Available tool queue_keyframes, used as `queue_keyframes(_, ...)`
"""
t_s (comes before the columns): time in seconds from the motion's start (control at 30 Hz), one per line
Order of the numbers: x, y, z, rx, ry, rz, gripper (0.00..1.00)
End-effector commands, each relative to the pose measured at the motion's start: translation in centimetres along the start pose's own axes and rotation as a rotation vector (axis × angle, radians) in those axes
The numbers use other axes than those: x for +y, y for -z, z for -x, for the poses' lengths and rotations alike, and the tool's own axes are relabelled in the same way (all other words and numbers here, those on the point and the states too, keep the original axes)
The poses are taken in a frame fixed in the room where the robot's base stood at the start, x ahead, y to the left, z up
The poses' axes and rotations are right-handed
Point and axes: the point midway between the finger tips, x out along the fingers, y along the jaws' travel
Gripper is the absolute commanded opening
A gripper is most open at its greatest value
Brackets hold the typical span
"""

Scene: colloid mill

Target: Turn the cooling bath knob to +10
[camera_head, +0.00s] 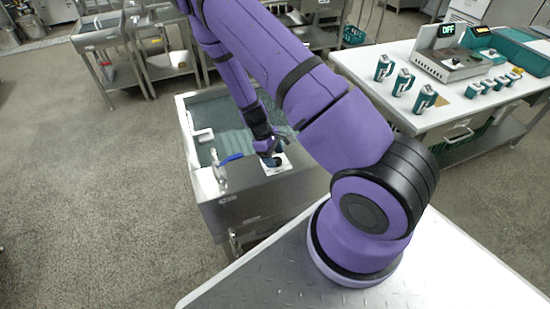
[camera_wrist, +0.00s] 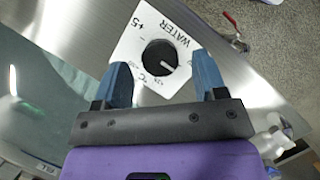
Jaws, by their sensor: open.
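The cooling bath (camera_head: 246,206) is a steel tank of water below my arm in the head view. Its white dial plate (camera_head: 284,167) is on the top edge, and my gripper (camera_head: 272,155) is over it, hiding most of the knob. In the wrist view, the black round knob (camera_wrist: 157,54) sits on the dial plate (camera_wrist: 128,48), marked WATER, +5 and °C. A short pale pointer mark is on the knob's lower right. My gripper (camera_wrist: 162,61) is open, with one blue finger on each side of the knob. Contact cannot be told.
A red-handled valve (camera_wrist: 231,18) and a metal fitting (camera_wrist: 272,140) show in the wrist view. A blue-handled tap (camera_head: 228,160) stands left of the gripper. A white table (camera_head: 400,62) with several teal-and-white devices is at right. The floor at left is clear.

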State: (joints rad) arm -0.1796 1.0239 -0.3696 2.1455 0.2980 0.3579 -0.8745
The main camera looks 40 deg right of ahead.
Motion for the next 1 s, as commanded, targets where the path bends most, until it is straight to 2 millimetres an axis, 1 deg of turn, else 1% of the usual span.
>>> queue_keyframes(0.03,-0.02,-0.02,-0.49,-0.001,0.001,0.000,0.65)
queue_keyframes(0.17,-0.02,0.02,-1.14,0.000,-0.001,0.002,0.65)
queue_keyframes(0.47,-0.03,0.02,-1.28,0.001,0.000,0.002,0.65)
queue_keyframes(0.5,-0.03,0.02,-1.28,0.001,-0.001,0.002,0.56)
queue_keyframes(0.57,-0.03,0.02,-1.27,0.000,0.000,0.002,0.42)
queue_keyframes(0.6,-0.03,0.02,-1.27,0.000,0.000,0.002,0.33)
queue_keyframes(0.67,-0.03,0.02,-1.27,0.000,0.000,0.002,0.19)
queue_keyframes(0.7,-0.03,0.02,-1.27,0.000,0.000,0.002,0.16)
queue_keyframes(1.0,0.03,0.01,-1.27,0.001,0.013,-0.030,0.16)
